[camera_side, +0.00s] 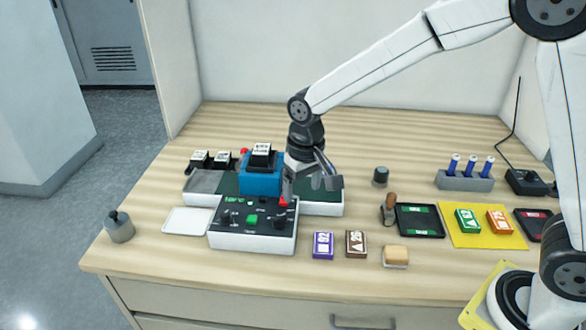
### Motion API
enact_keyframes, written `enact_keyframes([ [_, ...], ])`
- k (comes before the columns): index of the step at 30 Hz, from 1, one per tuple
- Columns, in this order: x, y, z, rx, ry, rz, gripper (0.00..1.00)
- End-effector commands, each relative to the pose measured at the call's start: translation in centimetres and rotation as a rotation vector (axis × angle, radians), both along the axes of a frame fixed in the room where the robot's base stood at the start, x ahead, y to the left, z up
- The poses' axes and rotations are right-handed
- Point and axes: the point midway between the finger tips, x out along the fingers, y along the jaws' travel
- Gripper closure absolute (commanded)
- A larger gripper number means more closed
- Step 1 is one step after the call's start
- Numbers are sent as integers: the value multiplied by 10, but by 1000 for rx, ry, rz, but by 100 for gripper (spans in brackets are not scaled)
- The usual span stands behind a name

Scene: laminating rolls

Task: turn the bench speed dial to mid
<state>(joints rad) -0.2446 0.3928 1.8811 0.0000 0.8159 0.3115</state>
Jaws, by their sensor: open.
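The control panel (268,243) is a white box with a dark sloped top at the front of the laminating machine. It bears a dark knob (227,221) at left, a green button (252,219) in the middle and another dark knob (279,217) at right. A small green-lit display (234,200) sits above them. I cannot tell which knob is the speed dial or read its setting. My gripper (325,183) is open and empty, to the right of the panel over the machine's right end, touching neither knob.
A blue roller housing (261,177) stands behind the panel, close left of my gripper. Purple (323,245) and brown (356,243) boxes lie to the panel's right. A white tray (187,221) lies left. A yellow mat (483,236) with boxes is farther right. The front table strip is clear.

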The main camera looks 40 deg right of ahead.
Motion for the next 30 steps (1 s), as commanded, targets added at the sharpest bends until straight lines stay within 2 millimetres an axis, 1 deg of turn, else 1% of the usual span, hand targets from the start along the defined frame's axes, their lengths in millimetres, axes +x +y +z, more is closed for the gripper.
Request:
enact_keyframes([
  [1, 8, 10, 0, -2, 11, -1, 15],
  [3, 15, 21, 2, -5, 25, -7, 15],
  [6, 22, 33, 4, -9, 39, -13, 15],
  [9, 26, 39, 5, -11, 47, -18, 15],
  [16, 27, 42, 5, -12, 52, -21, 15],
  [20, 27, 41, 2, -12, 52, -21, 15],
  [26, 27, 41, -13, -13, 53, -21, 15],
  [30, 27, 41, -30, -13, 53, -21, 15],
])
